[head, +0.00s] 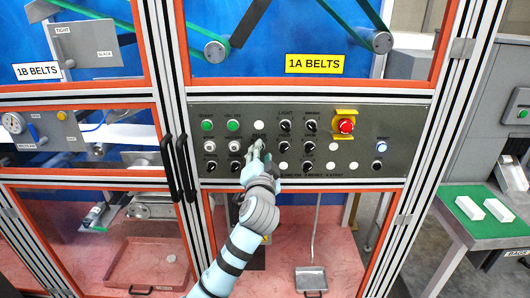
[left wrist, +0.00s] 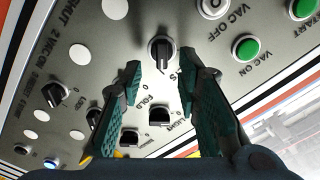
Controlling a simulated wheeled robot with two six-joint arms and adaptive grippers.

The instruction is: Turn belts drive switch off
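A grey control panel (head: 370,157) with rotary switches and buttons fills the middle of the head view. My left gripper (head: 257,148) reaches up to it from below, over the middle-left of the panel. In the left wrist view my left gripper (left wrist: 166,68) is open, its two dark green fingers apart. A black rotary switch (left wrist: 162,53) with a pale pointer line shows between and just beyond the fingertips. Its label is mostly hidden by a finger, so I cannot read it as the belts drive switch. Contact cannot be told. In the head view this switch is hidden behind my gripper. My right gripper is not seen.
A green VAC ON button (left wrist: 246,47) and a white VAC OFF button (left wrist: 212,6) are close to the switch. A red emergency stop (head: 345,126) on yellow is farther right. Black door handles (head: 186,163) stand left of the panel.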

